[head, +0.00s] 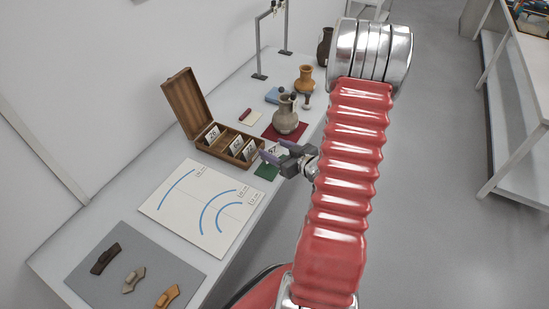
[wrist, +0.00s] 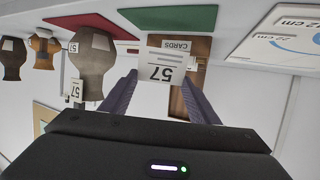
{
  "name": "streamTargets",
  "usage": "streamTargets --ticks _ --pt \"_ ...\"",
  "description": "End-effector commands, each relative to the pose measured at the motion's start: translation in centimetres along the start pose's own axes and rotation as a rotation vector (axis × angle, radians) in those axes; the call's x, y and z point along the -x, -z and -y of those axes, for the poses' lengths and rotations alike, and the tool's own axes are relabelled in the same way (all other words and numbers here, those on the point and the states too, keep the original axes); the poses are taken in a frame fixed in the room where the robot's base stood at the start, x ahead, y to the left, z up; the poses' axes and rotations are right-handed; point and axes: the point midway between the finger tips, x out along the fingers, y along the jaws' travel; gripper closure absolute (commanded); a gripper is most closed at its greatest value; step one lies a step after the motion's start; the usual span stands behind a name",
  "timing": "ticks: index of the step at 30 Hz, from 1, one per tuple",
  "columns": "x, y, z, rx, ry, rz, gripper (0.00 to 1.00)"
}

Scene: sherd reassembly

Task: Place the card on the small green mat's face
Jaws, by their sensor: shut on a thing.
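The small green mat (head: 267,172) lies on the table beside the wooden box, just below my fingertips in the head view. It also shows in the wrist view (wrist: 170,16), beyond the card. The card appears held above the table, apart from the mat.
An open wooden card box (head: 190,105) with several numbered cards stands close left of my gripper. A grey-brown vase (head: 286,116) stands on a red mat (head: 270,131) behind the green mat. A white sheet with blue arcs (head: 182,211) lies in front.

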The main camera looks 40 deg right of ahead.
Motion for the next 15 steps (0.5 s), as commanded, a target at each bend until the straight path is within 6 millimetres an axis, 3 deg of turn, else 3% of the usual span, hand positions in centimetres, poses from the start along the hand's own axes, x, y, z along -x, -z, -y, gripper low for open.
streamTargets --ticks 8,15 --pt "-0.2 -0.5 0.0 0.0 0.001 0.001 0.65" --pt "-1.0 -2.9 0.1 -0.002 0.001 0.002 0.65"
